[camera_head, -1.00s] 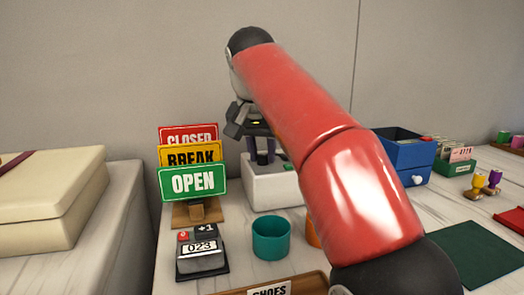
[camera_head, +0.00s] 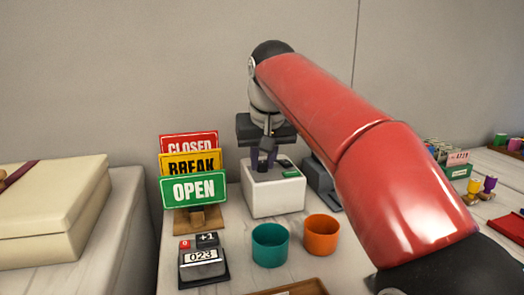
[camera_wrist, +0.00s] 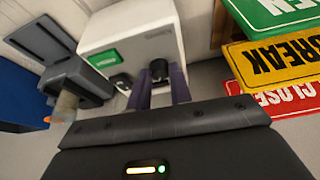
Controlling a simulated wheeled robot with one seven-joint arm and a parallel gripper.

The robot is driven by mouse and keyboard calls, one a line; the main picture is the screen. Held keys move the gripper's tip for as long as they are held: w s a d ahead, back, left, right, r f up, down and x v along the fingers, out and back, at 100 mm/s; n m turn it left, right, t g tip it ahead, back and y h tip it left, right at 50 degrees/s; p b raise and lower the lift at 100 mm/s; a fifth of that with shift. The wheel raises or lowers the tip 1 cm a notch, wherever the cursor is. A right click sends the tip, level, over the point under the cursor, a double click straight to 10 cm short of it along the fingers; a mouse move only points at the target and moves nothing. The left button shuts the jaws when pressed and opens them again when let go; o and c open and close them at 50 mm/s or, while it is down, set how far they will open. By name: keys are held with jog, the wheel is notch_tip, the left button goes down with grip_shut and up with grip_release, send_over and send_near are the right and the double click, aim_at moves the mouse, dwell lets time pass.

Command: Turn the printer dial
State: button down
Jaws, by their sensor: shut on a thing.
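The printer (camera_head: 273,199) is a white box behind the cups, with a small green panel (camera_head: 286,163) on top. It also shows upside down in the wrist view (camera_wrist: 112,36). Its black dial (camera_wrist: 159,68) sits between my fingertips in the wrist view. My gripper (camera_head: 263,164) points down onto the printer's top and is shut on the dial, with a purple-grey finger on either side. In the head view the fingers mostly hide the dial. A second small dark round part (camera_wrist: 121,81) lies beside the green panel.
Stacked CLOSED, BREAK and OPEN signs (camera_head: 194,190) stand close left of the printer. A dark grey device (camera_head: 321,183) is close on its right. A teal cup (camera_head: 270,245), an orange cup (camera_head: 320,235) and a counter (camera_head: 203,262) stand in front.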

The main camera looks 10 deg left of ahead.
aim_at(274, 177)
jog(key=n+y+p, duration=0.1)
jog(key=n, duration=0.1)
jog(key=n+p, duration=0.2)
jog(key=shift+w+d+r+n+g+y, duration=0.1)
jog(key=shift+w+d+n+g+y, duration=0.05)
jog(key=shift+n+g+y, duration=0.25)
dwell(0.4)
jog(key=c, duration=1.3)
grip_release()
jog(key=p+v, duration=0.1)
jog(key=v, duration=0.6)
jog(key=shift+d+r+p, duration=0.1)
jog(key=shift+r+p, duration=0.25)
jog(key=shift+p, duration=0.05)
